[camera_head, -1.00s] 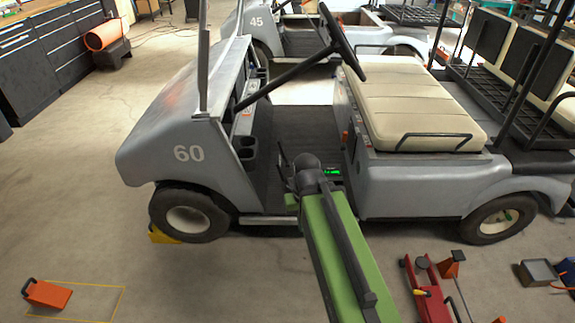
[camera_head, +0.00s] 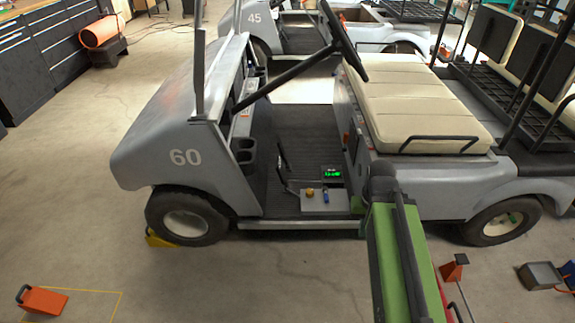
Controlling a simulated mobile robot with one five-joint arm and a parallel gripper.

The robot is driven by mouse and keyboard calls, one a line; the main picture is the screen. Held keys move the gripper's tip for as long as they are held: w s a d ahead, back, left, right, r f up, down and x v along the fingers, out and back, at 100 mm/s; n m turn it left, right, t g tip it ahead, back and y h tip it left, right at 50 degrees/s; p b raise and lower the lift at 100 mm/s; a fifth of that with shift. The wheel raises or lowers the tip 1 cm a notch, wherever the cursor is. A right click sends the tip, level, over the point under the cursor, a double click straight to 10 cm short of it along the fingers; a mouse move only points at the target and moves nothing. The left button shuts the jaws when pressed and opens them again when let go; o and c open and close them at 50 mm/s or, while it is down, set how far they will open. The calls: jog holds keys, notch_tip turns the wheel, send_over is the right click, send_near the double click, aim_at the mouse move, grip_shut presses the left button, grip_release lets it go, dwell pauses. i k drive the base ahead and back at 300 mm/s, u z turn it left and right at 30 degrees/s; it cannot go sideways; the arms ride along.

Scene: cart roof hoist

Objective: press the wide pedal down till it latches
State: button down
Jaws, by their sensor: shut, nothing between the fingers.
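The grey cart marked 60 (camera_head: 150,150) stands side-on with its open footwell (camera_head: 300,140) facing me. On the footwell floor near the sill is a light grey panel (camera_head: 338,203) with a yellow knob (camera_head: 310,192), a blue part (camera_head: 326,196) and a small green-lit display (camera_head: 332,174). A thin dark lever (camera_head: 283,157) stands at its left. I cannot make out which part is the wide pedal. My green arm reaches up to the right of this panel, in front of the seat base. My gripper's fingers are hidden behind the arm's dark end.
The steering wheel and column (camera_head: 290,72) slant over the footwell. The seat (camera_head: 410,105) is to the right. A yellow chock (camera_head: 158,239) sits at the front wheel. An orange block (camera_head: 42,300) lies at lower left. The floor before the sill is mostly clear.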

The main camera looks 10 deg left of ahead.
aim_at(279, 168)
jog(key=u, duration=0.05)
jog(key=i, duration=1.35)
jog(key=z, duration=1.5)
jog(key=k, duration=0.1)
jog(key=u, duration=4.05)
jog(key=i, duration=0.5)
jog(key=u, duration=0.1)
jog(key=k, duration=0.6)
jog(key=z, duration=0.15)
jog(key=i, duration=0.5)
jog(key=u, duration=0.35)
jog(key=k, duration=0.15)
jog(key=z, duration=0.2)
